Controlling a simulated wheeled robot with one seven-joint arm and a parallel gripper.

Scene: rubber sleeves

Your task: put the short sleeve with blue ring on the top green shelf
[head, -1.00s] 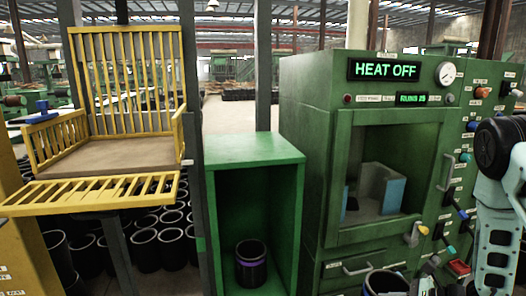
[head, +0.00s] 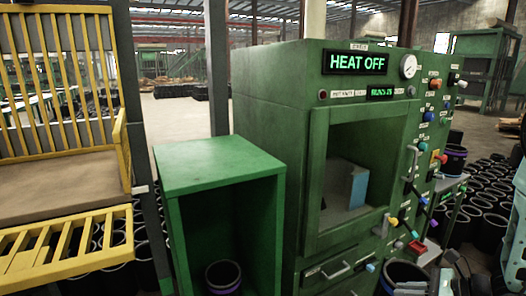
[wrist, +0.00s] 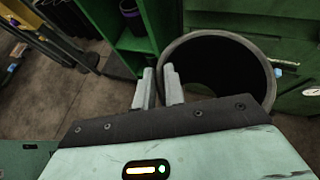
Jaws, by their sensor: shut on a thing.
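My gripper (wrist: 160,88) is shut on the near-left wall of a dark sleeve (wrist: 267,75), one finger on each side of the wall. The sleeve's open mouth faces the wrist camera. The green shelf unit (head: 215,163) has a flat, empty top and an open front. A black sleeve with a purple ring (head: 223,278) stands inside its lower space and shows in the wrist view (wrist: 131,16).
The green heating machine (head: 265,110) stands right of the shelf unit, with levers and knobs on its front. A yellow rack (head: 65,225) is at the left. Another ringed sleeve (head: 453,158) stands on a stand at the right. Many black sleeves stand on the floor behind.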

